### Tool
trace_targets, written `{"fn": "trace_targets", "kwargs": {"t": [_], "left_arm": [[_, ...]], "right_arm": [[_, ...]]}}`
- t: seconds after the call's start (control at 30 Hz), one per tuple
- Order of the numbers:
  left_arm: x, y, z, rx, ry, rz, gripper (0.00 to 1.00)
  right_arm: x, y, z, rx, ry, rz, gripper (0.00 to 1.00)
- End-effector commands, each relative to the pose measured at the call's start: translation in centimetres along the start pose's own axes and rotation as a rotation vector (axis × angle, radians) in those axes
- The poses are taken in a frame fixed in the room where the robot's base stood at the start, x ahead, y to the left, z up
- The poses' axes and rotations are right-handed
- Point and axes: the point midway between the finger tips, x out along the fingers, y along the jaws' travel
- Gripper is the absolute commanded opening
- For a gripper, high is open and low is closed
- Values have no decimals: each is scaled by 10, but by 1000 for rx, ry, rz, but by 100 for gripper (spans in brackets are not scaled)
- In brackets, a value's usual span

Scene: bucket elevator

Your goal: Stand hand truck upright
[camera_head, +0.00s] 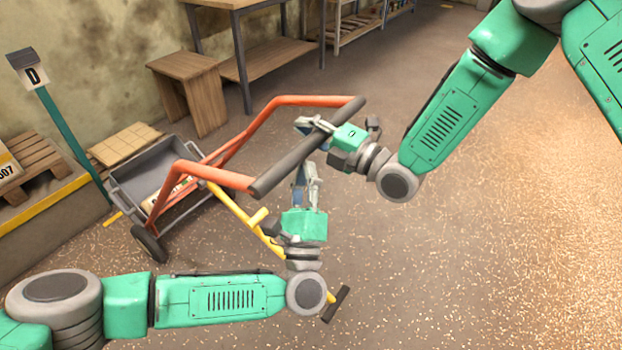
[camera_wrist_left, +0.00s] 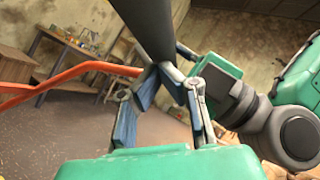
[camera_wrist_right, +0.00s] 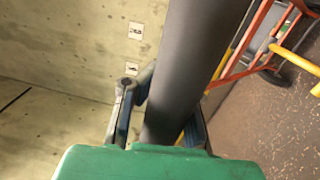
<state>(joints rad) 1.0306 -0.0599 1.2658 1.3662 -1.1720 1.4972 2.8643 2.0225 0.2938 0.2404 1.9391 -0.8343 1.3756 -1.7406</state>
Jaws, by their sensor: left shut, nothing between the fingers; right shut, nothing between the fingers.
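The hand truck leans back, with its orange frame (camera_head: 215,177) slanting up from a grey tray (camera_head: 128,175) to a dark handle bar (camera_head: 279,172). A black wheel (camera_head: 149,243) sits at its lower end. My left gripper (camera_head: 307,182) is shut just below and beside the bar; the bar also crosses the left wrist view (camera_wrist_left: 150,30). My right gripper (camera_head: 313,125) is shut at the bar's upper part, and the bar runs close in front of it in the right wrist view (camera_wrist_right: 190,70). I cannot tell whether the fingers touch the bar.
A yellow bar (camera_head: 235,207) runs down behind my left gripper to a dark crosspiece (camera_head: 336,303). A wooden stool (camera_head: 190,85) and workbench (camera_head: 265,62) stand behind. A post marked D (camera_head: 70,140) and pallets (camera_head: 30,165) are at left. The right floor is clear.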

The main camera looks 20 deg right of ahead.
Motion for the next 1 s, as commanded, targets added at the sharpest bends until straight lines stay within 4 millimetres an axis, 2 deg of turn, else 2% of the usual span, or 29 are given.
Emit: {"fn": "trace_targets", "kwargs": {"t": [0.27,0.5,0.63,0.93,0.97,1.0], "left_arm": [[4,0,4,1,-10,0,0],[36,7,37,-23,-21,28,0],[47,9,49,-32,-22,40,0],[49,10,54,-36,-26,41,0],[49,10,54,-36,-26,40,0],[49,10,54,-36,-26,40,0]], "right_arm": [[-1,0,1,0,-2,0,0],[-3,-3,2,1,-4,-7,0],[-6,-6,2,4,-6,-17,0],[-6,-7,2,5,-11,-23,0],[-6,-7,2,5,-12,-24,2],[-6,-7,1,5,-12,-24,16]]}}
